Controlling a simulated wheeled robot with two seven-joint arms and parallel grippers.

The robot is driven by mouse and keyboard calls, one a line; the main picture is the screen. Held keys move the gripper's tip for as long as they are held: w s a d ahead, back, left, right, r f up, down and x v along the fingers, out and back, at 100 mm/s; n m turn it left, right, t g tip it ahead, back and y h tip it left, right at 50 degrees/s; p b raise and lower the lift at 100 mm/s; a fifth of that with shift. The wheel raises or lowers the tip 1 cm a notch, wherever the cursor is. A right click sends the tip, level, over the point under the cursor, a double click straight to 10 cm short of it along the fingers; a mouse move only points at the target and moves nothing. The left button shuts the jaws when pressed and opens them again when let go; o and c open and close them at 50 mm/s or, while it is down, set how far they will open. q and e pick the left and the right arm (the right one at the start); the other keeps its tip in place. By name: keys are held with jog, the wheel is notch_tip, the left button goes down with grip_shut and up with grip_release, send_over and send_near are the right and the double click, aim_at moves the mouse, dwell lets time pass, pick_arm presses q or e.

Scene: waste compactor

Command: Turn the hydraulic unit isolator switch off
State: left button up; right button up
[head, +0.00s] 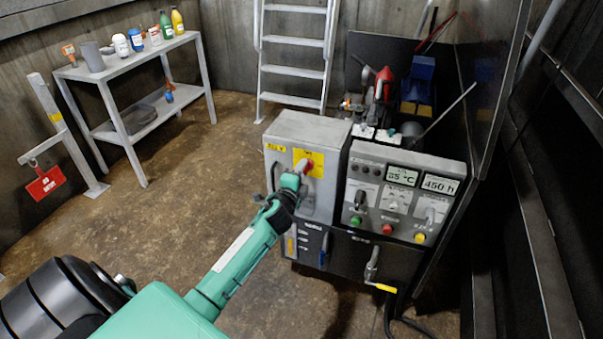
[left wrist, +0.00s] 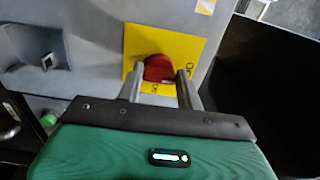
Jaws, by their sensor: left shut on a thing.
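The isolator switch is a red knob (head: 304,166) on a yellow plate (head: 316,160) on the front of a grey cabinet (head: 306,136). In the left wrist view the red knob (left wrist: 158,69) sits between my two fingers, in front of the yellow plate (left wrist: 195,48). My left gripper (head: 296,176) is at the knob and shut on it; it also shows in the left wrist view (left wrist: 160,82). The fingers and the gripper body hide part of the knob and the plate lettering, so I cannot read its setting. My right gripper is not in view.
Right of the cabinet is a control panel (head: 405,190) with displays, buttons and knobs. A crank handle (head: 372,268) with a yellow grip sticks out below it. A metal table (head: 135,72) with bottles stands at the back left, near a red hanging tag (head: 47,182). The floor between is clear.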

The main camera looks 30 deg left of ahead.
pick_arm(q)
jog(key=o, duration=1)
jog(key=shift+s, duration=0.15)
jog(key=v, duration=1.3)
jog(key=shift+s+d, duration=0.1)
jog(key=shift+s, duration=0.15)
